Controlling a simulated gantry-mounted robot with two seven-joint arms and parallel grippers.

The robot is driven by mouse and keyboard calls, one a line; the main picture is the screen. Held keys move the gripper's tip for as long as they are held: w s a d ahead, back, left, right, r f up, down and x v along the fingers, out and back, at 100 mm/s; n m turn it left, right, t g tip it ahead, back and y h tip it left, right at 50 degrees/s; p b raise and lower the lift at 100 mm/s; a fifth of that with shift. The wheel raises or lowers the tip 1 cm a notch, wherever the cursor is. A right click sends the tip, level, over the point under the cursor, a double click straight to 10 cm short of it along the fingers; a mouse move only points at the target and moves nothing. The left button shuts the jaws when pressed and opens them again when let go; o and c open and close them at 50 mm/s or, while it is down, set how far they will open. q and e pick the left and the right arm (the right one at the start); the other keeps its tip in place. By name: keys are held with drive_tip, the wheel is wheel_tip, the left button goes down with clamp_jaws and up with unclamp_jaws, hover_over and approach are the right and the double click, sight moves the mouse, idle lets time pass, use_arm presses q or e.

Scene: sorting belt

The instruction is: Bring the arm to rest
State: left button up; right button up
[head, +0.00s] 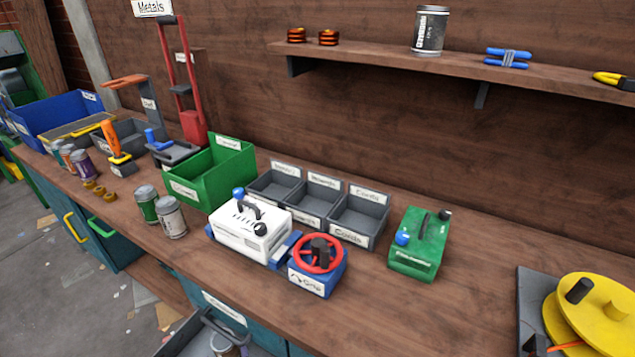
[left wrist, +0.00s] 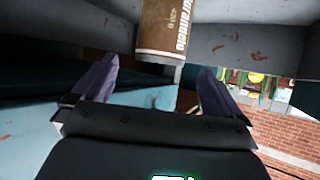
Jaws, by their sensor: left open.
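My left gripper (left wrist: 156,68) shows in the left wrist view, with two dark purple fingers spread apart and nothing between them. A brown and white can (left wrist: 163,30) with lettering is just beyond the fingertips, at the top of that view and cut off by its edge. The can looks apart from both fingers. Neither of my grippers can be made out in the head view. My right gripper shows in neither view.
The head view shows a wooden bench (head: 455,300) with a green bin (head: 213,172), grey bins (head: 357,217), a white box device (head: 249,230), a red handwheel (head: 318,254) and cans (head: 170,217). A shelf (head: 440,68) is above. A grey tray (head: 185,340) is below the bench's front edge.

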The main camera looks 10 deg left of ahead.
use_arm(q)
drive_tip(key=s+d+r+m+g+h+p, duration=0.35)
drive_tip(key=s+d+r+h+p, duration=0.25)
drive_tip(key=s+d+r+p, duration=0.45)
drive_tip(key=s+r+m+g+h+p, duration=0.1)
drive_tip(key=s+r+m+g+p, duration=0.3)
drive_tip(key=s+r, duration=1.05)
wheel_tip(320, 180, up, 39)
drive_tip(key=m+p, duration=0.1)
drive_tip(key=p, duration=3.5)
drive_tip(key=shift+w+a+r+t, duration=0.15)
drive_tip(key=shift+w+r+t, duration=0.05)
drive_tip(key=shift+w+t, duration=0.2)
